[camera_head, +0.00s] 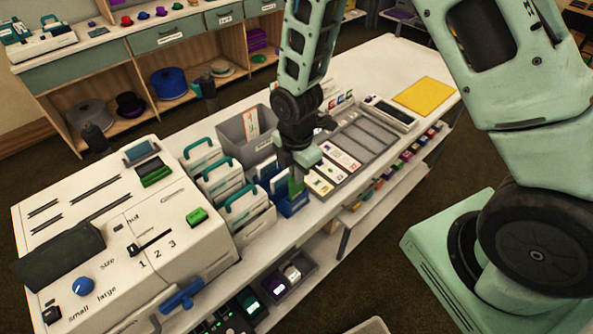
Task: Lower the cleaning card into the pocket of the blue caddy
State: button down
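The blue caddy (293,208) stands on the white counter, right of the white card holders with teal handles. My gripper (297,178) points down directly over the blue caddy. A small green piece (296,188) shows at my fingertips, at the caddy's top; it looks like the cleaning card, but it is too small to be sure. My fingers and wrist hide part of the caddy and its pocket. I cannot tell whether the fingers are closed on the green piece or whether its lower edge is inside the pocket.
White holders (222,182) with teal handles stand close on the left, beside a large white machine (150,225). A grey bin (238,138) is behind. A grey card tray (370,143) lies to the right, and a yellow sheet (425,96) lies farther right.

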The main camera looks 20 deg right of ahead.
jog(key=shift+f+b, duration=0.45)
jog(key=shift+f, duration=0.35)
jog(key=c, duration=1.6)
grip_release()
jog(key=shift+o, duration=0.2)
notch_tip(320, 180, up, 18)
jog(key=b, duration=0.2)
jog(key=shift+f, duration=0.25)
